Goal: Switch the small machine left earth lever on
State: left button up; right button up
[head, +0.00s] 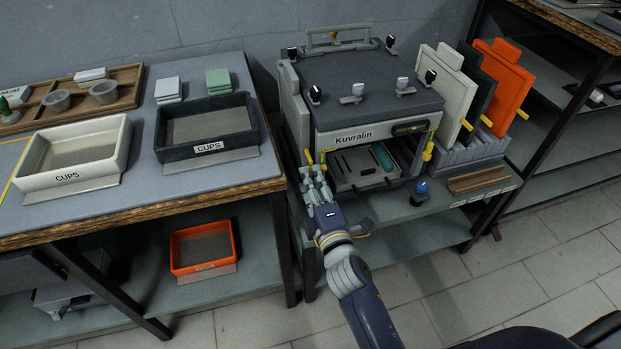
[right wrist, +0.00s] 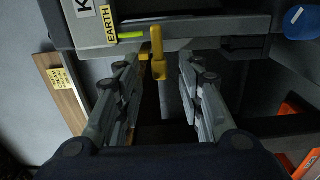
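The small machine (head: 352,128), marked Kuvralin, stands on the right-hand bench with its front tray compartment open. Its left earth lever (head: 308,157) is a small yellow handle at the left front corner. In the right wrist view the yellow lever (right wrist: 158,68) sits between my fingertips, beside a yellow EARTH label (right wrist: 109,25). My right gripper (head: 314,174) is open at that corner; in the right wrist view its fingers (right wrist: 158,78) stand apart on both sides of the lever, with no clear contact. My left gripper is out of view.
A second yellow lever (head: 428,150) is on the machine's right front. A blue knob (head: 422,187) stands before it. Grey and orange panels (head: 501,82) stand in a rack to the right. The left table (head: 140,188) carries CUPS trays, with a gap between the benches.

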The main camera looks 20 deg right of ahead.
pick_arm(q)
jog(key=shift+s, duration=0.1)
pick_arm(e)
jog(key=s, duration=0.6)
jog(key=shift+d, duration=0.1)
jog(key=s+d+f+m+g, duration=0.2)
jog(key=s+f+m+g, duration=0.25)
jog(key=f, duration=0.55)
jog(key=s+d+f+m+g+h, duration=0.1)
jog(key=s+d+f+m+g, duration=0.25)
jog(key=f, duration=0.65)
jog(key=s+f+m+g, duration=0.35)
jog(key=s+f, duration=0.25)
jog(key=f, duration=0.4)
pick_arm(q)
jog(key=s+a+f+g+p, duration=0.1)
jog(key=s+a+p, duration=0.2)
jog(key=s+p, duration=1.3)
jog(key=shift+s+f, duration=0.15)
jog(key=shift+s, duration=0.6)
pick_arm(e)
jog(key=s+d+f+m+g, duration=0.2)
jog(key=s+f, duration=0.1)
jog(key=s, duration=1.1)
jog(key=s+d+f+m+g, duration=0.2)
jog(key=s+f+g, duration=0.1)
jog(key=s, duration=1.1)
jog(key=shift+f, duration=0.7)
